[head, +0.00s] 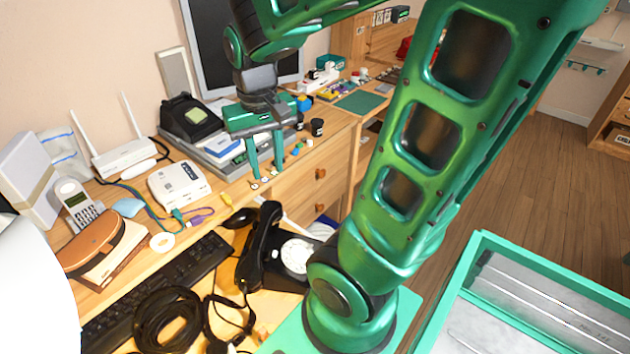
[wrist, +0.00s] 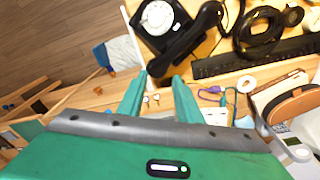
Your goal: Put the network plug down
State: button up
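My gripper (head: 267,177) is open, its two green fingers pointing down above the desk near its front edge. In the wrist view the gap between the fingertips (wrist: 160,78) looks empty. Small white and yellowish pieces (head: 265,180) lie on the desk close to the fingertips. A purple cable (head: 203,213) and a green cable end (head: 178,214) lie on the desk beside a white box (head: 179,185), left of and apart from my gripper. The purple cable also shows in the wrist view (wrist: 209,92). I cannot tell which small end is the network plug.
A black dial phone (head: 278,252), a keyboard (head: 160,285) and a coiled black cable (head: 168,318) lie in front. A white router (head: 124,157), a cordless phone (head: 77,203) and a brown case (head: 100,245) stand left. A monitor (head: 240,45) is behind my gripper.

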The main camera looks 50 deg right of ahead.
jog(key=s+d+m+y, duration=0.1)
jog(key=s+d, duration=0.1)
jog(key=s, duration=1)
jog(key=shift+s+d+f+g, duration=0.2)
jog(key=shift+s+d+g, duration=0.1)
jog(key=shift+w, duration=0.1)
